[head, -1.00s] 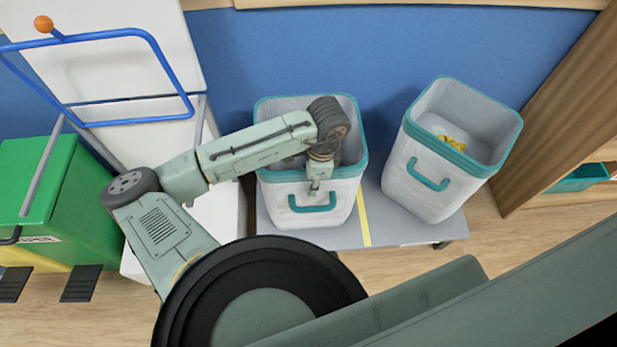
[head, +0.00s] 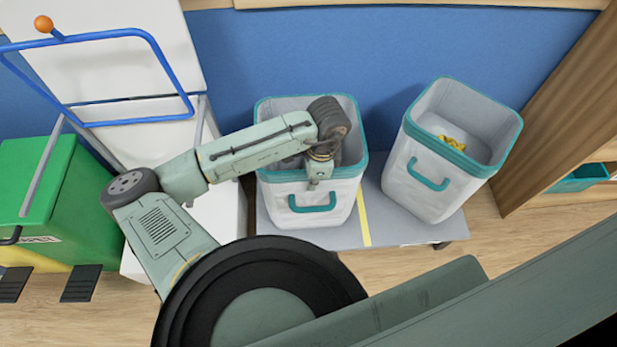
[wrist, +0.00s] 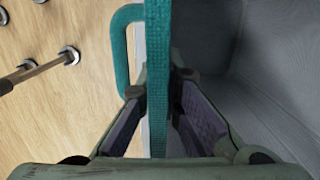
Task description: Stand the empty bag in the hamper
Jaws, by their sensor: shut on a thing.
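A white bag with a teal rim and teal front handle (head: 350,205) stands on a grey bench, left of a second such bag. The part of its inside that I see is grey and bare; my arm hides some of it. My gripper (wrist: 159,85) is shut on its front rim, one finger outside and one inside, with the teal band (wrist: 158,35) between them. In the head view my gripper (head: 317,180) is above the front handle. The second bag (head: 425,185) leans and holds a yellow thing (head: 452,143). I cannot tell which thing is the hamper.
The grey bench (head: 395,230) has a yellow stripe (head: 363,220) between the bags. At the left are a green bin (head: 85,215) with pedals and a white unit with a blue tube frame (head: 120,34). A blue wall stands behind, a wooden panel (head: 560,115) at right.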

